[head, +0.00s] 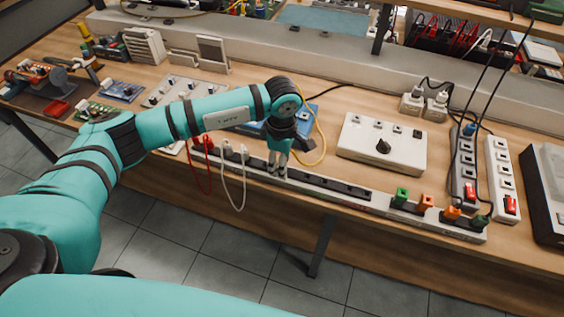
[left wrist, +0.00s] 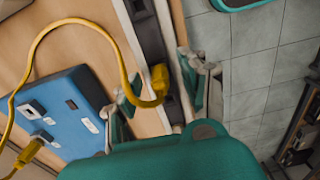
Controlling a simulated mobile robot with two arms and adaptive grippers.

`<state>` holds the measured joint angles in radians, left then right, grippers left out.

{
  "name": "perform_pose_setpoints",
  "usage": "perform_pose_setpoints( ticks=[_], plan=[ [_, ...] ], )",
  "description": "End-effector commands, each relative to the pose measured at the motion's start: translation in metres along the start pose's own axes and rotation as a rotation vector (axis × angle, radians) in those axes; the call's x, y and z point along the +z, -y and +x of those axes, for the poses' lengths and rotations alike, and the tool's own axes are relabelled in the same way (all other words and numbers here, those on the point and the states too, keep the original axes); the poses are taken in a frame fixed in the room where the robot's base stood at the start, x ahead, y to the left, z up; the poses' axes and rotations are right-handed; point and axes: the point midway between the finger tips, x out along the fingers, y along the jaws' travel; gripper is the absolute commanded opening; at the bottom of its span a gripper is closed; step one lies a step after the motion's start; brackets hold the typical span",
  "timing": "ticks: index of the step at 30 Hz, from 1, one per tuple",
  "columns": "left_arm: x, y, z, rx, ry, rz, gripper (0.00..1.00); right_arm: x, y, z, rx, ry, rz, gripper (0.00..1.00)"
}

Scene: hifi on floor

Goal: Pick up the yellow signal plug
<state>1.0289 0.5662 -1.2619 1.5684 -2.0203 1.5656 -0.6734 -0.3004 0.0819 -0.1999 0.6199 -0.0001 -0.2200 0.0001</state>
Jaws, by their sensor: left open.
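The yellow signal plug (left wrist: 158,78) shows in the left wrist view, at the end of a yellow cable, at the dark strip of sockets. Whether it is seated in a socket I cannot tell. My left gripper (left wrist: 163,82) is open, with one finger on each side of the plug; I cannot tell whether they touch it. In the head view my left gripper (head: 278,166) points down at the long socket strip (head: 330,187), and the plug is hidden there. The yellow cable (head: 322,140) loops behind it. My right gripper is not in view.
The cable's other end has a yellow plug (left wrist: 32,150) at a blue box (left wrist: 68,112). Red and white plugs with hanging cables (head: 240,185) are left of the gripper. Green and orange plugs (head: 402,196) stand to the right, and a white box with a knob (head: 360,150) is behind.

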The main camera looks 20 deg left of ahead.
Motion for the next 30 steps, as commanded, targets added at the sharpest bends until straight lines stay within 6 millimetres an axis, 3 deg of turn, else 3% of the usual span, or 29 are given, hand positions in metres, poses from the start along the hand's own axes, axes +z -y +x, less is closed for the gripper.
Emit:
perform_pose_setpoints(
  ticks=[5,15,25,30],
  plan=[
    [0.000,0.000,0.000,0.001,0.000,0.000,0.41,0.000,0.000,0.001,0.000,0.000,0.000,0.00],
    [0.000,0.000,0.000,0.001,0.000,0.000,0.00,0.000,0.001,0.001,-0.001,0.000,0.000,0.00],
    [0.000,-0.001,-0.002,0.002,0.000,0.000,0.00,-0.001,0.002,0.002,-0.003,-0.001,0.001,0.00],
    [0.000,-0.001,-0.013,0.004,0.000,0.001,0.00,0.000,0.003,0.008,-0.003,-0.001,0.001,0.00]
  ],
)
